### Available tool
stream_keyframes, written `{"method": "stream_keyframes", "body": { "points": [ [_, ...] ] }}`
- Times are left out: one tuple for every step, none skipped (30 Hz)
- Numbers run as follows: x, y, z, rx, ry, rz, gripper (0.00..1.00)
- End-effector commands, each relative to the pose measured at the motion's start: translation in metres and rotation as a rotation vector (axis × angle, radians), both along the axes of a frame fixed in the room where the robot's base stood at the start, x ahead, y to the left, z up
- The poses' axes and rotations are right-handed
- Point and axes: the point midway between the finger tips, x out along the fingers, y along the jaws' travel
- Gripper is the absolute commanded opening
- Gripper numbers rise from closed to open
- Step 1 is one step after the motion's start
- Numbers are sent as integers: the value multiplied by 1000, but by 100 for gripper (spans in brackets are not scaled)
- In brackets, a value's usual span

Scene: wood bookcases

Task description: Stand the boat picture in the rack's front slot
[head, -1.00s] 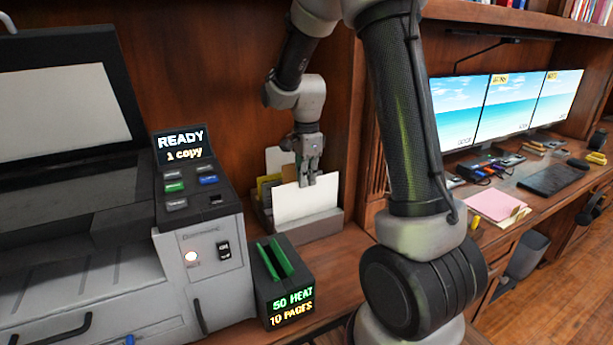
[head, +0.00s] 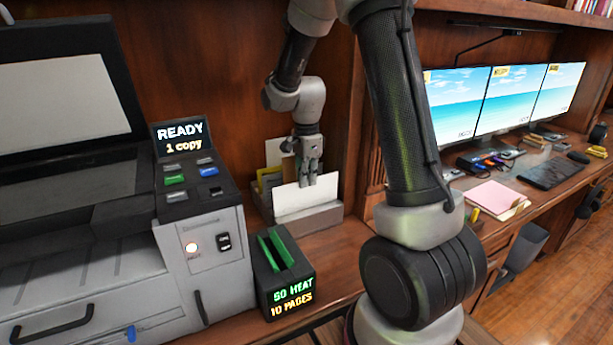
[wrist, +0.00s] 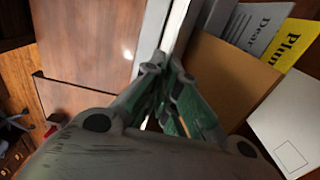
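A white sheet (head: 308,198), which seems to be the boat picture, stands upright at the front of the grey rack (head: 312,218). Its side towards the head camera is blank, and no boat shows. My gripper (head: 308,178) is at the sheet's top edge, with its fingers pointing down. In the wrist view, the fingertips (wrist: 168,78) come together at the sheet's pale edge (wrist: 180,22), so they look shut on it. The sheet's lower edge is hidden behind the rack's front wall.
Behind the sheet, the rack holds a brown envelope (wrist: 222,78), a yellow paper (wrist: 291,42), a grey letter (wrist: 255,28) and a white card (wrist: 290,125). A copier (head: 200,250) and a black box with green slots (head: 284,280) stand at left and in front.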

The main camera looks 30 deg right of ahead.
Motion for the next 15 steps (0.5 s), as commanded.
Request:
{"method": "stream_keyframes", "body": {
  "points": [
    [0, 0, -1, 0, 1, 0, 0],
    [0, 0, -2, 0, 1, 0, 0],
    [0, 0, -3, 0, 1, 0, 0],
    [0, 0, -4, 0, 0, 0, 0],
    [0, 0, -5, 0, 0, 0, 0],
    [0, 0, -5, 0, 0, 0, 0],
    [0, 0, -6, 0, -1, 0, 0],
    [0, 0, -7, 0, -1, 0, 0],
    [0, 0, -8, 0, -1, 0, 0],
    [0, 0, -8, 0, -1, 0, 0],
    [0, 0, -9, 0, -1, 0, 0],
    [0, 0, -8, 0, -2, 0, 9],
    [0, 0, -8, 0, -1, 0, 14],
    [0, 0, -8, 0, -1, 0, 20],
    [0, 0, -8, 0, -1, 0, 27]
  ]
}}
